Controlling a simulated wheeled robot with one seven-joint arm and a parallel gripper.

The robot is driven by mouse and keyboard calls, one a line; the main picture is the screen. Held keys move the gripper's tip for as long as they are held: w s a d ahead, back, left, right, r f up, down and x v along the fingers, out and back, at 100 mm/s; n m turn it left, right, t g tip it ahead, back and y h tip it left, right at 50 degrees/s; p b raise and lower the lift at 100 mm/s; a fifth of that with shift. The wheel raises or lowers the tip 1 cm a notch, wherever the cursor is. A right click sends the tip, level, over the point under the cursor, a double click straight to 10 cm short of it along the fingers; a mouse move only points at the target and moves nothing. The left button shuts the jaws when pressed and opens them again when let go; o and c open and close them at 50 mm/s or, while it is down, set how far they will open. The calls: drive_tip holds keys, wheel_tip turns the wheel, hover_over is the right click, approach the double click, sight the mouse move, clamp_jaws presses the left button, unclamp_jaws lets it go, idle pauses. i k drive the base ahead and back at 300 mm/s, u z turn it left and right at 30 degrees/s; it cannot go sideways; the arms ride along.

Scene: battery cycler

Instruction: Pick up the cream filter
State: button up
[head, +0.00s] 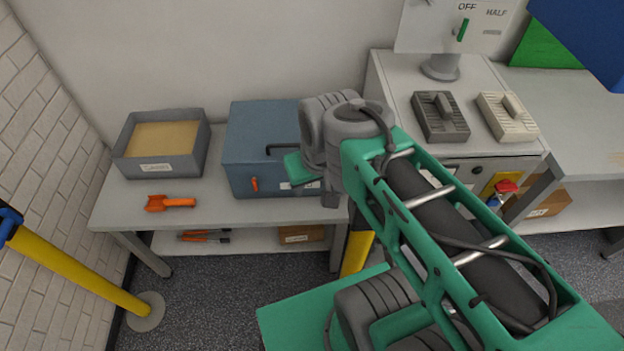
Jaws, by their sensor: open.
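The cream filter (508,117) lies flat on top of the grey cabinet at the right. It is a ribbed block with a raised grip bar along its middle. A dark grey filter (440,117) of the same form lies just left of it, with a small gap between them. My gripper (331,194) is open and shows only in part below my wrist, in front of the blue box. It is well left of the cream filter and lower in the picture. My arm hides most of the gripper.
A sign on a post (440,66) stands behind the filters. The left bench carries a grey bin (119,160), an orange scoop (170,203) and a blue box (250,175). A yellow barrier pole (80,273) stands at left. A blue object (590,35) hangs at upper right.

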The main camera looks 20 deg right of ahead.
sight(509, 121)
drive_tip(key=k, duration=0.5)
drive_tip(key=u, duration=3)
drive_tip(key=k, duration=2)
drive_tip(key=z, duration=0.9)
